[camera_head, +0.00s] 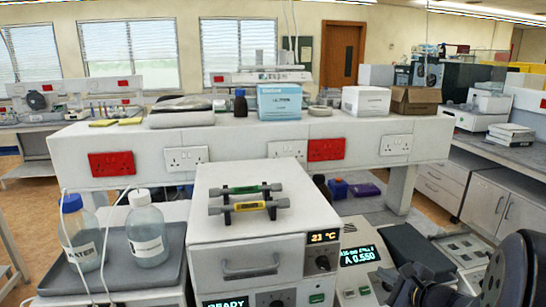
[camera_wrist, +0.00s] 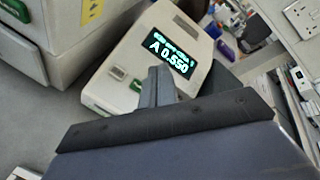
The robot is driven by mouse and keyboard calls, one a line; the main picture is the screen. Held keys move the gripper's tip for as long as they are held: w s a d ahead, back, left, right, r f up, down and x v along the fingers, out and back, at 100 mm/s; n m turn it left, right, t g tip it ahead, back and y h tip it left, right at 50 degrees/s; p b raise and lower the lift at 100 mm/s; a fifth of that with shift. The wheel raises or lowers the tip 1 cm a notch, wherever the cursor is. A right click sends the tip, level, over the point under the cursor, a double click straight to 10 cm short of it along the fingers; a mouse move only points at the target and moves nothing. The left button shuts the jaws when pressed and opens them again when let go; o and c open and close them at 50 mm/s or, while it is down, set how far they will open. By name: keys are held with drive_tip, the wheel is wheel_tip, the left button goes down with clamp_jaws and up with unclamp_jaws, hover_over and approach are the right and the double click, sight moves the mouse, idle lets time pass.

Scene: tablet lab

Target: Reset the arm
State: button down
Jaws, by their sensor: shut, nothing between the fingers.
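My gripper (camera_wrist: 160,73) shows in the wrist view with its grey fingers together and nothing between them. Its fingertips appear in front of a pale instrument (camera_wrist: 120,83) whose lit display reads A 0.550. I cannot tell the distance between them, but no contact is visible. In the head view, dark parts of my arm are at the bottom right corner, beside the same instrument (camera_head: 353,282). The fingertips cannot be made out clearly there.
A white oven-like box (camera_head: 225,236) carries two capped tubes, green (camera_head: 245,189) and yellow (camera_head: 249,206). Two bottles (camera_head: 146,235) stand on a grey tray at left. A raised shelf (camera_head: 250,135) with sockets runs behind.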

idle(0.3)
drive_tip(key=f+b, duration=0.1)
drive_tip(key=w+f+b, duration=0.1)
drive_tip(key=f, duration=0.1)
drive_tip(key=w+f+b, duration=0.1)
drive_tip(key=f, duration=0.1)
drive_tip(key=shift+a+f+b, duration=0.15)
drive_tip(key=shift+a+b, duration=0.1)
drive_tip(key=shift+b, duration=0.1)
drive_tip(key=shift+w+b, duration=0.1)
drive_tip(key=shift+b, duration=0.7)
drive_tip(key=shift+b, duration=0.45)
drive_tip(key=shift+s+r, duration=0.2)
drive_tip(key=shift+r, duration=0.25)
drive_tip(key=shift+w+r+p, duration=0.1)
drive_tip(key=shift+w+p, duration=0.05)
drive_tip(key=shift+p, duration=1.7)
